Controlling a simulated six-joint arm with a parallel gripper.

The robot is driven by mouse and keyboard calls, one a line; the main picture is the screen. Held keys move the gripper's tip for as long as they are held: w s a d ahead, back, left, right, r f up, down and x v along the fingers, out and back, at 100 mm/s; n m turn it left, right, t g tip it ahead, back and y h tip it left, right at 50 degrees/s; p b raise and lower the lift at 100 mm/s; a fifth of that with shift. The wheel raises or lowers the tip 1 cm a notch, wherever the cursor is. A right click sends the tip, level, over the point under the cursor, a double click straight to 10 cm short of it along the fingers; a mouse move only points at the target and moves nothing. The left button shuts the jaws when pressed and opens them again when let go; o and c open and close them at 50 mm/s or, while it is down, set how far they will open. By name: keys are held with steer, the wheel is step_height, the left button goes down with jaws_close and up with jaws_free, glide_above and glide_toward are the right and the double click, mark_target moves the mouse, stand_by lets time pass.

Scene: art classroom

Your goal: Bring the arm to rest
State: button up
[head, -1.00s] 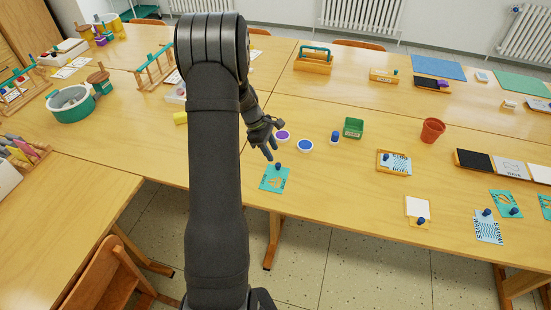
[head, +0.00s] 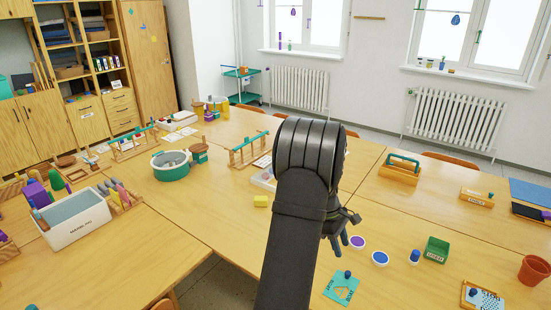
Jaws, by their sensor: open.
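My arm (head: 295,225) rises through the middle of the head view, bent at a large dark elbow. My gripper (head: 341,246) hangs over the table to the right of the arm, open, with nothing seen between its fingers. A teal printed card (head: 341,290) lies on the table below it, with a small blue-knobbed piece (head: 347,274) at the card's upper edge. A purple disc (head: 357,243) and a blue disc (head: 380,259) lie just right of the gripper. My arm hides part of the table.
A green box (head: 436,250), a terracotta pot (head: 534,270) and a wooden caddy (head: 400,171) stand to the right. A teal round tub (head: 171,172) and a white bin (head: 73,225) stand to the left. The wood between tub and arm is mostly clear.

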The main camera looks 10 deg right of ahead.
mark_target(350, 273)
steer(key=x, duration=1)
steer(key=shift+f, duration=0.15)
steer(key=shift+d+r, duration=0.1)
steer(key=shift+r, duration=1.6)
steer(key=shift+f, duration=0.1)
